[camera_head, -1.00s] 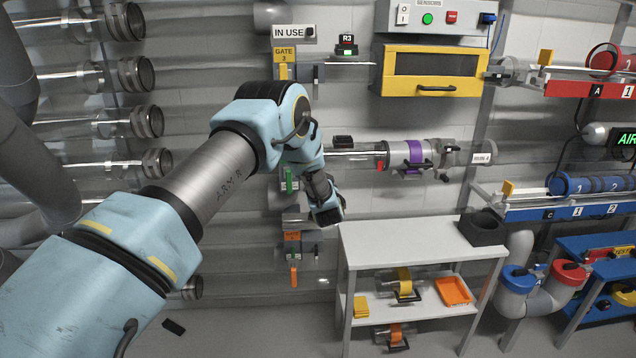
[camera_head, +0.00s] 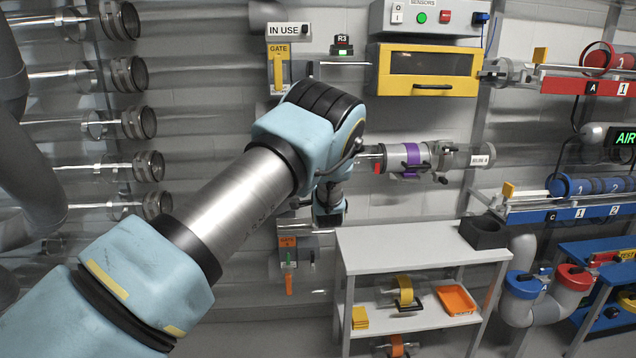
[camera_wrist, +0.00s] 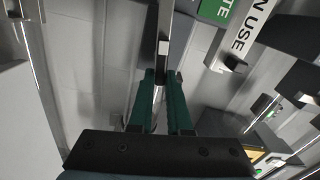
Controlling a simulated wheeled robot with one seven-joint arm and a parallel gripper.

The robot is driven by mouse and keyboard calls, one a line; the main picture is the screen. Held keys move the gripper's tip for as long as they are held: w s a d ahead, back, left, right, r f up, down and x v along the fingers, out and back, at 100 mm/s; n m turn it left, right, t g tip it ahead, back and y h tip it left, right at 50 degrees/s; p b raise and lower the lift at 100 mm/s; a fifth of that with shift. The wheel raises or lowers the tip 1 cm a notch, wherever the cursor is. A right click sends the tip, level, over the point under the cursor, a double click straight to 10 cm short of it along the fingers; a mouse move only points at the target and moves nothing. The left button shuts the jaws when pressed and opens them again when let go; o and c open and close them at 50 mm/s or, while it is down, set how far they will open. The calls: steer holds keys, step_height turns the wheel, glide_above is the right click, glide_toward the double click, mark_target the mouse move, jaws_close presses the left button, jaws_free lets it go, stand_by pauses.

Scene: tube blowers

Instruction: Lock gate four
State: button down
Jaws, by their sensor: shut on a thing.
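In the wrist view, the two teal fingers of my gripper (camera_wrist: 161,90) are closed around a narrow grey metal bar (camera_wrist: 165,30) that runs up between them. Beside it is a green plate (camera_wrist: 214,10) whose visible letters end in "TE"; its number is out of view. A white "IN USE" plate (camera_wrist: 243,35) with a dark knob is to its right. In the head view, my gripper (camera_head: 329,217) hangs in front of the wall, its fingertips not clear, and my arm hides the green-labelled gate. I cannot read a number four anywhere.
The yellow gate three plate (camera_head: 279,52) is above my arm, and an orange-labelled gate (camera_head: 288,265) is below. A grey shelf table (camera_head: 400,250) stands to the right. A purple-banded tube (camera_head: 412,158) juts from the wall nearby.

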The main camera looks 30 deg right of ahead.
steer(key=shift+f+m+b, duration=0.2)
steer(key=shift+m+b, duration=0.15)
steer(key=shift+m, duration=0.55)
steer(key=c, duration=0.9)
jaws_free()
steer(key=shift+o, duration=0.2)
steer(key=b+v, duration=0.2)
steer(key=v, duration=0.8)
steer(key=shift+s, duration=0.35)
steer(key=shift+a, duration=0.15)
